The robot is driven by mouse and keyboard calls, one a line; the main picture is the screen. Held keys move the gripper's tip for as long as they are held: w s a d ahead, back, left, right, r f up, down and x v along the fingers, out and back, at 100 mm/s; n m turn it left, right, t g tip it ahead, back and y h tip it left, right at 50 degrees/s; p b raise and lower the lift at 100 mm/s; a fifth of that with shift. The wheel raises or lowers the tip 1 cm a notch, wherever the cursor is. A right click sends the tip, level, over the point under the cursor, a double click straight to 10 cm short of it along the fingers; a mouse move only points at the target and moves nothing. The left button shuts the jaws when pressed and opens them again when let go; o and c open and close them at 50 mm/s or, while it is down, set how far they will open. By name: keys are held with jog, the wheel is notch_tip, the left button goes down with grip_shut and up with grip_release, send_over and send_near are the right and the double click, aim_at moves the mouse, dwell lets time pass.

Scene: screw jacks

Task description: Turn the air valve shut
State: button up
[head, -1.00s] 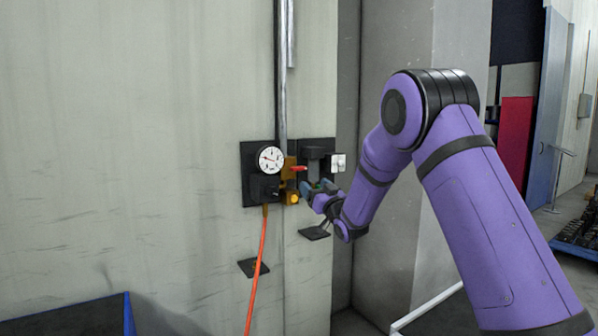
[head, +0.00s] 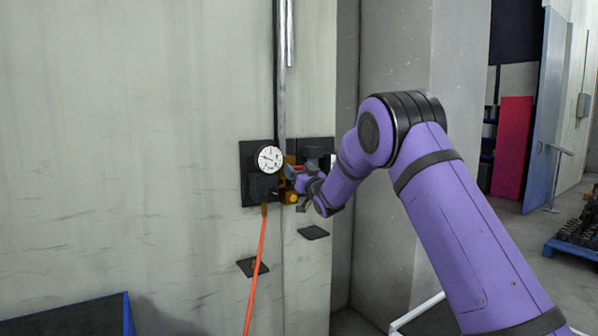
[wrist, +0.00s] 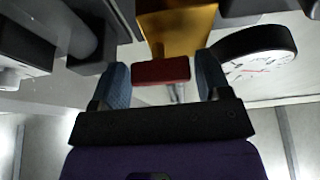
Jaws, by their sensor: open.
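The air valve is a brass body (head: 290,173) on a dark panel on the wall. Its red handle (wrist: 161,72) shows in the wrist view, in front of the brass body (wrist: 176,30). My gripper (wrist: 163,84) is open, with one blue-grey finger on each side of the red handle. I cannot tell whether the fingers touch it. In the head view my gripper (head: 294,174) is at the valve and hides most of the handle.
A white-faced gauge (head: 270,157) sits left of the valve, close to one finger in the wrist view. An orange hose (head: 257,265) hangs below it. A vertical pipe (head: 281,80) runs above. A dark block (head: 316,150) is mounted at the right.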

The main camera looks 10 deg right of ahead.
jog(key=c, duration=0.6)
jog(key=shift+c, duration=0.2)
jog(key=shift+m+h, duration=0.4)
jog(key=shift+m, duration=0.2)
jog(key=m+h, duration=0.1)
jog(key=m, duration=0.1)
jog(key=m+h, duration=0.1)
jog(key=m, duration=0.2)
jog(key=shift+m+t+h, duration=0.3)
jog(key=shift+h, duration=0.1)
jog(key=m+h, duration=0.1)
jog(key=m, duration=0.2)
jog(key=m+h, duration=0.2)
jog(key=m, duration=0.1)
jog(key=shift+a+r+g, duration=0.1)
jog(key=shift+g, duration=0.3)
jog(key=m, duration=0.2)
jog(key=m+g+h, duration=0.1)
jog(key=m, duration=0.2)
jog(key=shift+g, duration=0.3)
jog(key=m+g+h, duration=0.1)
jog(key=m, duration=0.3)
jog(key=shift+m+g, duration=0.4)
